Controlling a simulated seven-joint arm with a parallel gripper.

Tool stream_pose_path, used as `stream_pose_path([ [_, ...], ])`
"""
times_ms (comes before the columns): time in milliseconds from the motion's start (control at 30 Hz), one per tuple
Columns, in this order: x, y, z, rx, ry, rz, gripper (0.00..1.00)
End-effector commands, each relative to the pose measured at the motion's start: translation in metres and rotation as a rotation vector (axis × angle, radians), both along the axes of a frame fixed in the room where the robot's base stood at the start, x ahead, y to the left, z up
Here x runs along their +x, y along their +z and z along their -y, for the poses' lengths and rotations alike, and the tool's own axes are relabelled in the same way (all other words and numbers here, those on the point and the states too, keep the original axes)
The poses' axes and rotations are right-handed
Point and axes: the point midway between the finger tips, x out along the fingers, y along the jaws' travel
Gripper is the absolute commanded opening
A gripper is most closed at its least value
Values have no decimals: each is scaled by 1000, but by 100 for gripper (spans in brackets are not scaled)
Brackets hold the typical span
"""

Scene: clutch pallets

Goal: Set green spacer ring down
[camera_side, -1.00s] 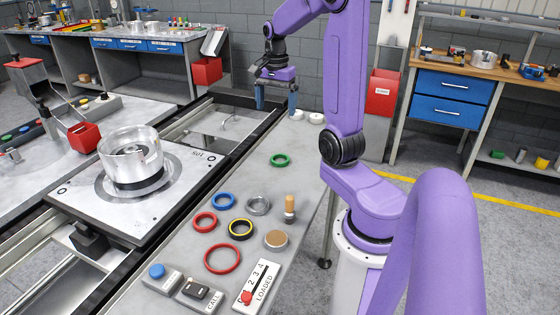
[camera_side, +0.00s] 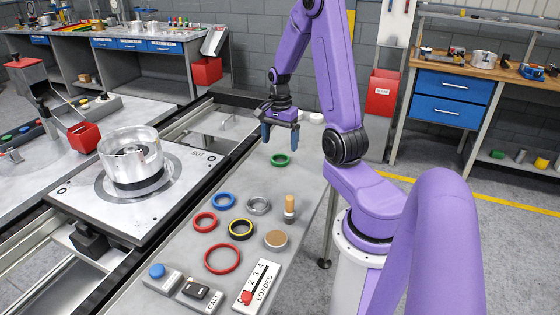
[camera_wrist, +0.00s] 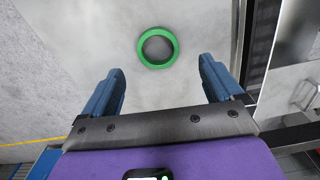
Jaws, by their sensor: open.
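The green spacer ring (camera_side: 281,160) lies flat on the grey bench top, toward its far end. In the wrist view the green ring (camera_wrist: 158,34) shows whole, ahead of and between the two blue fingers, with nothing in it. My gripper (camera_side: 280,138) is open and empty above the bench, with its fingertips a little above the ring. In the wrist view my gripper (camera_wrist: 162,78) has its fingers wide apart and not touching the ring.
Nearer on the bench (camera_side: 160,260) are a blue ring (camera_side: 224,193), red rings (camera_side: 222,272), a yellow-black ring (camera_side: 240,239), a metal ring (camera_side: 258,198) and a wooden-handled tool (camera_side: 290,207). A pallet (camera_side: 85,215) with a metal housing (camera_side: 131,165) stands left.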

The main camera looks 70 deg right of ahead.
Motion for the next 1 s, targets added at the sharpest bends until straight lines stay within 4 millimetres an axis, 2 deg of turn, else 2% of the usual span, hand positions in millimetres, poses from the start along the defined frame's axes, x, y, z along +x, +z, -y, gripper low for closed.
stream_pose_path([
  [133, -1, -10, -1, 2, 0, -3, 93],
  [433, -3, -47, -4, 2, 1, -3, 93],
  [767, -2, -53, -3, 0, 0, 0, 93],
  [800, -2, -53, -3, 0, 0, 0, 90],
  [967, -2, -53, -3, 0, 0, 0, 38],
  [1000, -2, -53, -3, 0, 0, 0, 34],
])
